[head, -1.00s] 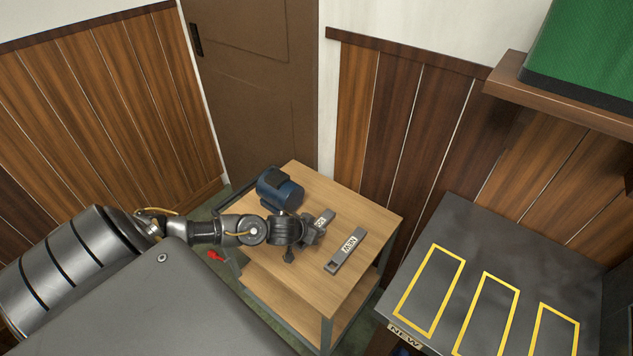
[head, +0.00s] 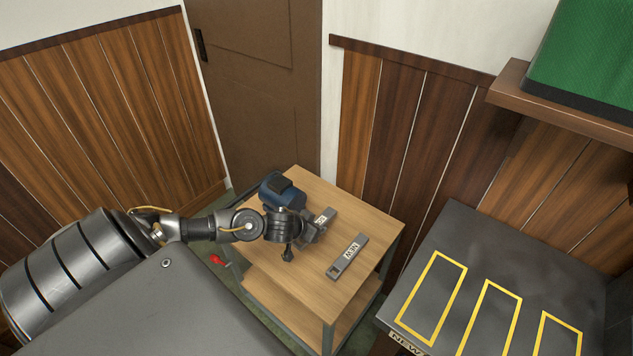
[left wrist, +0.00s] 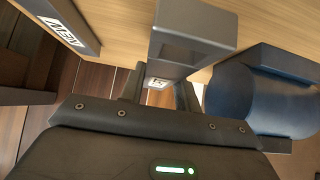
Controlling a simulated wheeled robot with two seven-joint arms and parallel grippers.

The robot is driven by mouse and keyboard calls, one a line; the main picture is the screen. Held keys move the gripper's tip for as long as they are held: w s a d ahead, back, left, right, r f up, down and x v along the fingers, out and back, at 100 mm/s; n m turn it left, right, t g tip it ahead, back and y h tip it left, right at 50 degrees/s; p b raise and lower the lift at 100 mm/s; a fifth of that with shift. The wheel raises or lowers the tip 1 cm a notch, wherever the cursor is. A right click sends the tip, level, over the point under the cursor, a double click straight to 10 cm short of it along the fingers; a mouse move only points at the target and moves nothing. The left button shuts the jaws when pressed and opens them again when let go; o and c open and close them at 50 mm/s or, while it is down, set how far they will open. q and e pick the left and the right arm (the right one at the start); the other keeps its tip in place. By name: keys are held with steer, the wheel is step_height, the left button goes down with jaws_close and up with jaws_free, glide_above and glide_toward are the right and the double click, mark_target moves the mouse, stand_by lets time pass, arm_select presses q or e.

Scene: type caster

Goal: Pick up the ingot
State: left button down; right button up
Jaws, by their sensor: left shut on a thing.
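My left gripper (head: 308,237) is shut on a grey metal ingot (head: 329,214) at the wooden cart top. The held ingot carries a white label, partly hidden by the gripper. In the left wrist view, the held ingot (left wrist: 195,32) stretches away from between the fingers (left wrist: 160,92). I cannot tell whether it touches the cart top or is slightly above it. A second grey ingot (head: 337,268), labelled NEW, lies apart on the cart and also shows at upper left in the left wrist view (left wrist: 72,22). My right gripper is not in view.
A blue motor-like cylinder (head: 281,192) lies on the wooden cart (head: 372,222), close beside my left gripper. A dark table (head: 465,235) with yellow outlined rectangles stands at right, bare on top. A shelf (head: 560,113) holds a green bin (head: 590,50) at upper right.

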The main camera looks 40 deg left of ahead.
arm_select(q)
steer(key=s+a+r+p, duration=0.1)
steer(key=s+a+r, duration=0.4)
steer(key=s+r, duration=0.4)
steer(key=s, duration=0.3)
steer(key=shift+a+r, duration=0.15)
steer(key=shift+a, duration=0.2)
